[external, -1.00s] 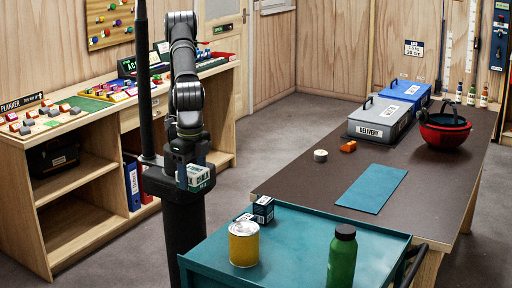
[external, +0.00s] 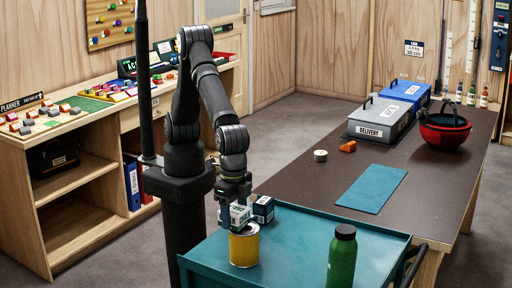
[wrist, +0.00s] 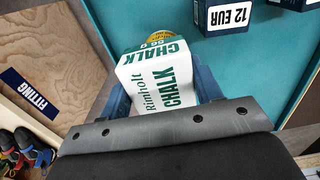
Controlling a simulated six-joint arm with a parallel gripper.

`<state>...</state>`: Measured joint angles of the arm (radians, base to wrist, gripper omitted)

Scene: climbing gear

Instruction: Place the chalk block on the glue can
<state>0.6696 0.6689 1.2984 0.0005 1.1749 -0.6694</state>
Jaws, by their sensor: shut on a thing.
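The chalk block (external: 240,216) is a white and green box marked CHALK; it also shows large in the wrist view (wrist: 160,80). My gripper (external: 236,204) is shut on it, with a finger on each side. The glue can (external: 244,246) is a yellow cylinder standing on the teal trolley top. The block is over or just above the can's top in the external view; I cannot tell whether they touch. In the wrist view the block hides most of the can, with only a yellow sliver (wrist: 158,36) of the can showing beyond it.
A dark blue box (external: 263,209) with a price label stands close behind the can on the teal trolley (external: 300,235). A green bottle (external: 342,258) stands at the trolley's front right. The trolley's middle is clear. The brown table (external: 290,185) lies beyond.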

